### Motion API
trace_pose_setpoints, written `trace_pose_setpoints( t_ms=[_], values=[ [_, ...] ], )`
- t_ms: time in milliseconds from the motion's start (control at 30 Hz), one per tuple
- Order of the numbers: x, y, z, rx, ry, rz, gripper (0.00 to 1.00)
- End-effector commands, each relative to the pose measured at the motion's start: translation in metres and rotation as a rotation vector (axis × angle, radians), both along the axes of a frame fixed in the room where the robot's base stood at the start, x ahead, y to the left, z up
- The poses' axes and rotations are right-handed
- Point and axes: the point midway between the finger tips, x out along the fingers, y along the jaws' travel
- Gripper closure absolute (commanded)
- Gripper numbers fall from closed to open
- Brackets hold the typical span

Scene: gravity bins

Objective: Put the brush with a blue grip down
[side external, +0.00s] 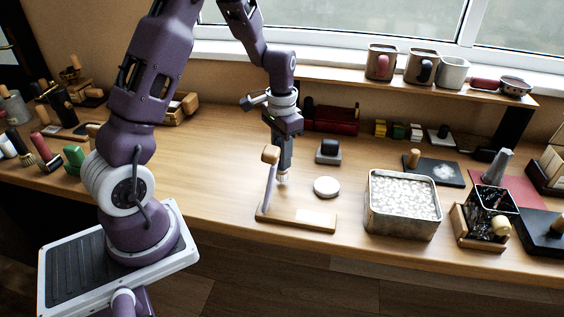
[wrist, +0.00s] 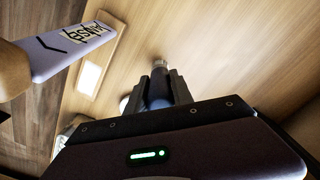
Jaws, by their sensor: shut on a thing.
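My gripper (side external: 283,165) points down over the middle of the table, just behind a wooden stand. It is shut on the brush with a blue grip (wrist: 158,92). In the side view only the brush's pale lower end (side external: 283,179) shows below the fingers; the grip is hidden by them. In the wrist view my gripper (wrist: 160,80) has the blue grip between its two fingers, with the brush's end pointing away toward the wooden tabletop. The brush looks upright and close to the tabletop; I cannot tell whether it touches.
The stand (side external: 310,219) has a lavender upright (side external: 268,191) with a wooden knob (side external: 270,154), close beside my gripper. A white disc (side external: 327,187), a dark block (side external: 328,152) and a tin of white pellets (side external: 372,216) stand to the right. Some bare table lies left of the stand.

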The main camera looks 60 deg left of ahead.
Motion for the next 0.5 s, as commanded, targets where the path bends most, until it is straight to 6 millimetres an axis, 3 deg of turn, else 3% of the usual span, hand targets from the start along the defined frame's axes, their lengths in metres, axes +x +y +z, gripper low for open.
trace_pose_setpoints(
  t_ms=[100,433,467,500],
  values=[
    [0.0,0.0,-0.015,-0.001,0.0,0.003,1.0],
    [0.0,0.0,-0.019,0.0,-0.001,0.002,1.0],
    [0.0,0.0,-0.019,0.001,-0.001,0.002,0.7],
    [0.0,0.0,-0.019,0.001,-0.002,0.002,0.62]
  ],
)
